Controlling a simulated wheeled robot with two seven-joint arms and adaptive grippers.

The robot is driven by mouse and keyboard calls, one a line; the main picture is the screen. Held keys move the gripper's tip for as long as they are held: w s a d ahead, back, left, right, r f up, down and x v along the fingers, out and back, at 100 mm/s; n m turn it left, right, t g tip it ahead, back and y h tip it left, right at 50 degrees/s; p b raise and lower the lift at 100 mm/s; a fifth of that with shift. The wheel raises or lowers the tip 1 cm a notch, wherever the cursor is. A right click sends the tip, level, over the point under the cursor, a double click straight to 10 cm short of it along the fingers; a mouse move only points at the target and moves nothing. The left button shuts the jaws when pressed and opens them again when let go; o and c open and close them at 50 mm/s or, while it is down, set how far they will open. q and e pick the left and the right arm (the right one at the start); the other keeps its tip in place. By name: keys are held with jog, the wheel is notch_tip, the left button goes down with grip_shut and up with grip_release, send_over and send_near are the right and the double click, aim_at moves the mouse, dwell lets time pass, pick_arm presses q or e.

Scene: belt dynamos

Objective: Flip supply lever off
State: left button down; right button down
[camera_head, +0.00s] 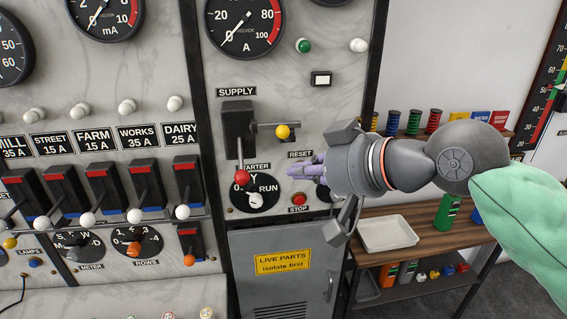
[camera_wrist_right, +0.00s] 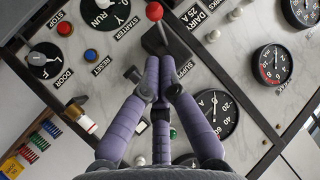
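The supply lever has a black housing (camera_head: 238,128) under the SUPPLY label (camera_head: 236,92). Its rod points downward and ends in a red ball (camera_head: 241,177); the ball also shows at the top of the right wrist view (camera_wrist_right: 154,11). A second rod with a yellow ball (camera_head: 282,131) sticks out to the right of the housing. My right gripper (camera_head: 292,170) is right of the red ball, apart from it, pointing left. In the right wrist view its purple fingers (camera_wrist_right: 159,62) meet at the tips with nothing seen between them. My left gripper is not in view.
The starter dial (camera_head: 262,190) and red stop button (camera_head: 298,199) are close by, the stop button just below my right gripper. A row of feeder levers (camera_head: 135,190) stands at left. A wooden shelf (camera_head: 440,235) with a white tray (camera_head: 388,234) is at right.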

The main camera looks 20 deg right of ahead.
jog(key=shift+s+d+r, duration=0.1)
jog(key=shift+s+d, duration=0.15)
jog(key=shift+s, duration=0.5)
jog(key=shift+s, duration=0.15)
jog(key=w+a+f+g, duration=0.1)
jog(key=w+a+f, duration=0.2)
jog(key=w+f, duration=0.4)
jog(key=w+a+f+g, duration=0.25)
jog(key=w+f, duration=0.35)
jog(key=f, duration=0.3)
jog(key=w+a+f+m+g+h, duration=0.1)
jog(key=w+f, duration=0.1)
jog(key=f, duration=1)
jog(key=w+a+f+g, duration=0.1)
jog(key=w+a+f, duration=0.1)
jog(key=f, duration=1.1)
jog(key=s+f+m+g+b, duration=0.1)
jog(key=s+f, duration=0.2)
jog(key=f, duration=0.6)
jog(key=s+f+g, duration=0.2)
jog(key=s+f, duration=0.2)
jog(key=f, duration=0.6)
jog(key=s+a+f+m+g, duration=0.1)
jog(key=s+a+f+g, duration=0.1)
jog(key=s+f, duration=1.4)
jog(key=shift+s+a+g+b, duration=0.15)
jog(key=shift+s+g+b, duration=0.2)
jog(key=shift+s+b, duration=0.1)
